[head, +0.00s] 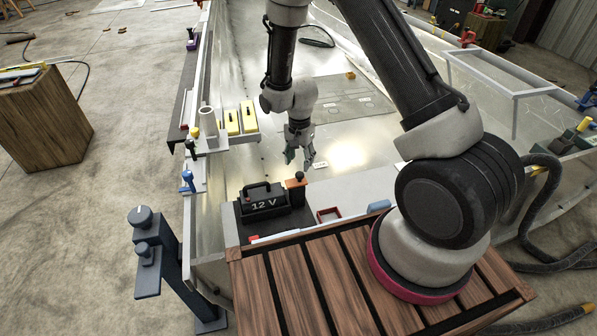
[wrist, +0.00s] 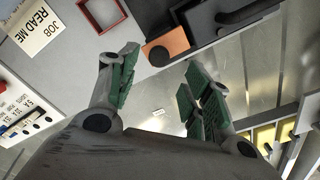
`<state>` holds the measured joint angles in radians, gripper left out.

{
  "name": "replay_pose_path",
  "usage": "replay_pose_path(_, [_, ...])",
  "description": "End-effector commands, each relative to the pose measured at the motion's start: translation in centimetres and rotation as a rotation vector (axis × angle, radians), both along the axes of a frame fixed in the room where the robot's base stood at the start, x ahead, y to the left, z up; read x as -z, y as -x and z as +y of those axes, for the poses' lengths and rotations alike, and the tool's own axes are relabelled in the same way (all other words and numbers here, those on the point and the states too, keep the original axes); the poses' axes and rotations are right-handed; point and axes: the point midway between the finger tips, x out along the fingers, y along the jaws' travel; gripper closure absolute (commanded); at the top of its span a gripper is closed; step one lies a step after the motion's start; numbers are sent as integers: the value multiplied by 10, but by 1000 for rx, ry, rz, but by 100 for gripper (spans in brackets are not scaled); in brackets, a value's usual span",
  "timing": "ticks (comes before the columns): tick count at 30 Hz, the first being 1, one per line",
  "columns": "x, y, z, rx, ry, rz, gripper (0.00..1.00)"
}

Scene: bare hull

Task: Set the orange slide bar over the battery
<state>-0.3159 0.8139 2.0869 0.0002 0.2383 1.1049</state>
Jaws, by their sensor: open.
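The black battery (head: 262,205), marked 12 V and with a carry handle, sits on a dark tray at the near end of the hull. The orange slide bar (head: 295,183) with a black knob on top is at the battery's right end, beside it rather than across its top. In the wrist view the orange slide bar (wrist: 170,43) shows beyond my fingertips, with the dark battery (wrist: 235,18) to its right. My gripper (head: 300,160) is open and empty, its fingers pointing down behind the bar. In the wrist view my gripper (wrist: 162,58) has its green pads well apart, touching nothing.
A red square frame (head: 328,215) lies right of the battery on the grey bench. A shelf with yellow blocks (head: 240,119) and a white cylinder (head: 207,119) stands at the left hull wall. A JOB READ ME note (wrist: 36,27) lies on the bench. The hull floor is mostly clear.

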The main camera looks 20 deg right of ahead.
Motion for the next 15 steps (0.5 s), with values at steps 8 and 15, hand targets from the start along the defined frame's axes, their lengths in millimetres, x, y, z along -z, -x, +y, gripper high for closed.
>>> replay_pose_path(8, [47,1,-1,-3,1,4,51])
replay_pose_path(15, [60,1,0,-3,1,2,51])
